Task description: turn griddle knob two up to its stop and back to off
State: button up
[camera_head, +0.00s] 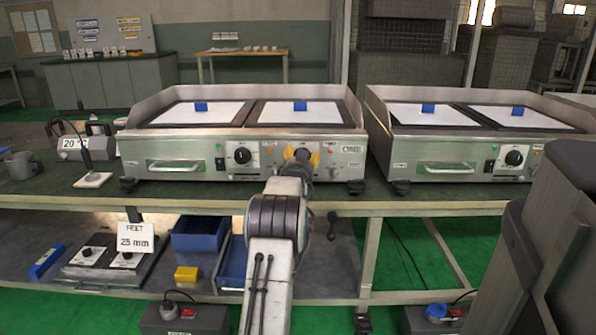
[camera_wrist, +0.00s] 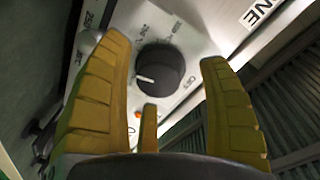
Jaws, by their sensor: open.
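The steel griddle (camera_head: 190,142) stands on the bench at centre left. Its left knob (camera_head: 242,155) is black and in plain view. My gripper (camera_head: 303,157) is at the right knob position on the front panel and largely hides that knob in the head view. In the wrist view a dark round knob (camera_wrist: 166,72) with a white pointer mark towards the picture's left sits between the yellow fingers of my gripper (camera_wrist: 165,54). The fingers are open, with a visible gap on both sides of the knob. I cannot tell how far the tips are from the panel.
A second griddle (camera_head: 440,143) stands to the right, with its own black knob (camera_head: 514,157). A grey mug (camera_head: 22,165) is at the far left of the bench. The lower shelf holds blue bins (camera_head: 200,236) and a yellow block (camera_head: 187,273). A dark grey shape fills the right foreground.

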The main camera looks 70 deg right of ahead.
jog(key=v, duration=1)
jog(key=shift+a, duration=0.4)
jog(key=shift+s, duration=0.1)
jog(key=shift+w+d+f+n+h+b, duration=0.1)
jog(key=shift+w+d+n+b, duration=0.4)
jog(key=shift+d+n, duration=1.2)
jog(key=shift+w+d+f+n+h+b, duration=0.1)
jog(key=shift+w+d+n+b, duration=0.4)
jog(key=shift+d+n, duration=1.2)
jog(key=shift+w+d+f+n+h+b, duration=0.1)
jog(key=shift+w+d+n+b, duration=0.15)
jog(key=shift+d+n+b, duration=1.4)
jog(key=shift+d+m+p, duration=0.55)
jog(key=shift+d+p, duration=0.15)
jog(key=shift+p, duration=0.2)
